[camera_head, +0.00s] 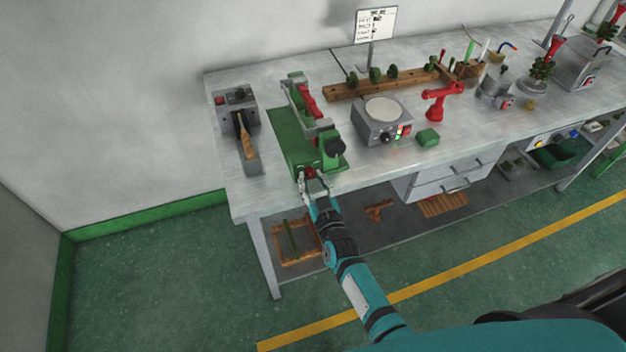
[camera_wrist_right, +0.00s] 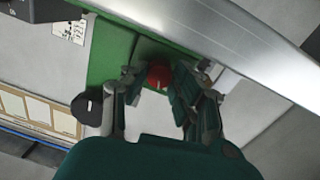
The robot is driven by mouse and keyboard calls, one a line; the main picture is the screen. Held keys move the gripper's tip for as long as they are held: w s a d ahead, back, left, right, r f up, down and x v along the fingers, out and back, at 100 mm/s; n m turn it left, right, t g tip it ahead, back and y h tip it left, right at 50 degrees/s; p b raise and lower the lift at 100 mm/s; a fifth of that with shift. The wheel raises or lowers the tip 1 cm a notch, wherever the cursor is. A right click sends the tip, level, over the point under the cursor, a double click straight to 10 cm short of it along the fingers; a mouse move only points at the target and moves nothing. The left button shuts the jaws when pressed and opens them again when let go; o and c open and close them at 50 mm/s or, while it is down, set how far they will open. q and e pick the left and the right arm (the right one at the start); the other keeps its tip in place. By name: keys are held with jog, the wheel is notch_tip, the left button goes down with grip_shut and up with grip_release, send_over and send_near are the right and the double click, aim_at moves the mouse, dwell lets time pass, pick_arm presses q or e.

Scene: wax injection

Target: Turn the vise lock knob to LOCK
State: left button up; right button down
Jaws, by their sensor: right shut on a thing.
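The green vise (camera_head: 289,139) stands at the left part of the workbench, with red parts and a dark round knob (camera_head: 334,147) on its right side. The red lock knob (camera_head: 309,172) is at the vise's front end, near the bench edge. My right gripper (camera_head: 313,180) reaches up from below and is shut on the red knob. In the right wrist view the red knob (camera_wrist_right: 158,76) sits between the fingers of the gripper (camera_wrist_right: 160,84), against the green vise body (camera_wrist_right: 112,55). The knob's markings are too small to read. My left gripper is not in view.
A grey box with a wooden-handled tool (camera_head: 246,137) is left of the vise. A wooden rack (camera_head: 350,90) lies behind. The floor in front is clear.

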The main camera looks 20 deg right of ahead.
jog(key=m, duration=0.6)
jog(key=m+y+b, duration=0.1)
jog(key=m, duration=0.5)
jog(key=shift+b, duration=0.3)
dwell(0.4)
jog(key=c, duration=1.3)
grip_release()
jog(key=shift+s, duration=0.15)
jog(key=shift+s, duration=0.35)
jog(key=s, duration=1.1)
jog(key=shift+d+r, duration=0.15)
jog(key=shift+r, duration=0.25)
